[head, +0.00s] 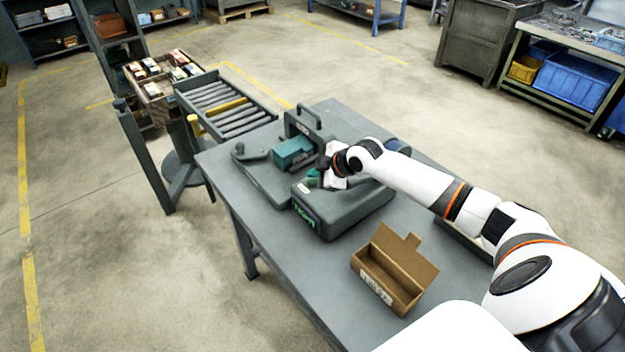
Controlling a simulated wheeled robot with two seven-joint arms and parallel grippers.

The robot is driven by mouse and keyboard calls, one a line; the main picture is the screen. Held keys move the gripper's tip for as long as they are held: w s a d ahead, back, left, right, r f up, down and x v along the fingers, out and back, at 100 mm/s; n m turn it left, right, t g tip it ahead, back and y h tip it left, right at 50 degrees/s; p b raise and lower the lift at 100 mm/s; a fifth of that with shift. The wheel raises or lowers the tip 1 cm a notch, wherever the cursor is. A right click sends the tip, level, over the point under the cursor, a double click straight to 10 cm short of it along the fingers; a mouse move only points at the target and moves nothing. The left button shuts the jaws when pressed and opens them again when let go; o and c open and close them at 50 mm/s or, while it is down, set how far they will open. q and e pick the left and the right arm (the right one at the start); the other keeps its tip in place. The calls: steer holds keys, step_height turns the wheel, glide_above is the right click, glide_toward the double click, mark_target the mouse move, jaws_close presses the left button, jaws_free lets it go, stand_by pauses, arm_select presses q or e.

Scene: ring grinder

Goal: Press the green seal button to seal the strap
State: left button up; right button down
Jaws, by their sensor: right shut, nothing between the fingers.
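The grey strapping machine (345,212) stands on the grey table, with a lit green display (304,216) on its front. The green seal button (313,178) shows in part on its top. My right gripper (321,172) is shut and empty, with its fingertips at the button; I cannot tell whether they touch it. A teal box (293,152) sits by the machine's arch, just left of my gripper. The strap cannot be made out. My left gripper is not in view.
An open cardboard box (393,272) with a label lies near the table's front edge. A roller conveyor (228,106) adjoins the table's far left, with a crate of small boxes (160,82) beyond. The left front of the table (290,262) is clear.

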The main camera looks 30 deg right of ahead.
steer(key=shift+s+f+b, duration=0.15)
steer(key=shift+f+b, duration=0.25)
steer(key=shift+f, duration=0.45)
stand_by(1.1)
steer(key=shift+d+r+p, duration=0.2)
steer(key=shift+r+p, duration=0.2)
steer(key=shift+r, duration=0.1)
steer(key=shift+d+r+p, duration=0.2)
steer(key=shift+r+p, duration=0.15)
steer(key=shift+r, duration=0.15)
steer(key=shift+r, duration=0.1)
steer(key=shift+r+p, duration=0.5)
steer(key=shift+r, duration=0.05)
step_height(320, 180, up, 4)
steer(key=p, duration=0.3)
steer(key=shift+a, duration=0.1)
